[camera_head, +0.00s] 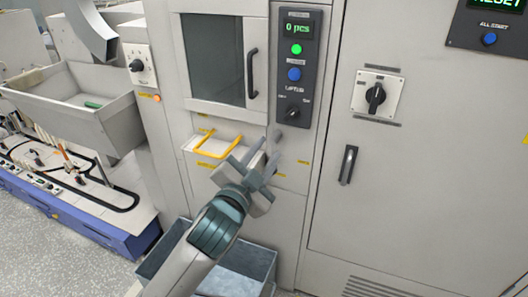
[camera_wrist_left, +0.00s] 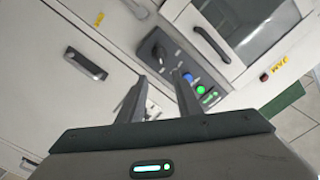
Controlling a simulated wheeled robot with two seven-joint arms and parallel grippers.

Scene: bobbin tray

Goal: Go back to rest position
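My left gripper (camera_head: 266,151) is in front of the grey machine's lower front, just right of a small white shelf with a yellow bracket. It also shows in the left wrist view (camera_wrist_left: 158,76), where its two dark fingers stand apart with nothing held between them. My left arm comes in from the bottom of the head view. My right gripper is in neither view.
The machine's control panel (camera_head: 297,68) with lit buttons is above my gripper. The yellow bracket (camera_head: 228,150) sticks out on the left. A grey-blue bin (camera_head: 264,262) stands below, partly behind my arm. A cabinet door handle (camera_head: 348,164) is at right.

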